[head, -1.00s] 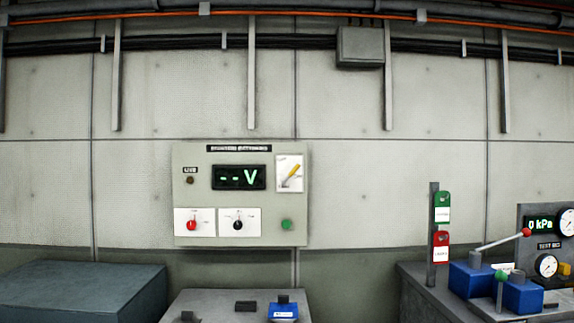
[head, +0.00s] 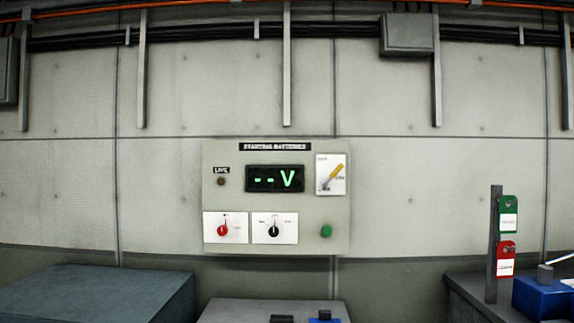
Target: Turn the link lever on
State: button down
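A pale panel labelled "STARTING BATTERIES" (head: 276,244) is fixed to the wall near the middle of the head view. At its upper right is a white plate with a yellow-handled lever (head: 333,173), tilted up to the right; I take this for the link lever. The plate's small lettering is too small to read surely. A dark display (head: 275,178) shows "-- V" in green. Below are a red knob (head: 222,230), a black knob (head: 273,230) and a green button (head: 326,231). A small dark round lamp (head: 221,182) sits under "LIVE". My gripper is not in view.
A blue-grey box top (head: 95,295) fills the lower left. A grey surface (head: 240,311) with small dark and blue items stands below the panel. At right, a bench holds a post (head: 493,245) with green and red tags, and a blue block (head: 543,298).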

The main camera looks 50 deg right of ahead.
aim_at(340, 166)
jog(key=z, duration=0.15)
jog(key=i, duration=0.9)
jog(key=z, duration=0.4)
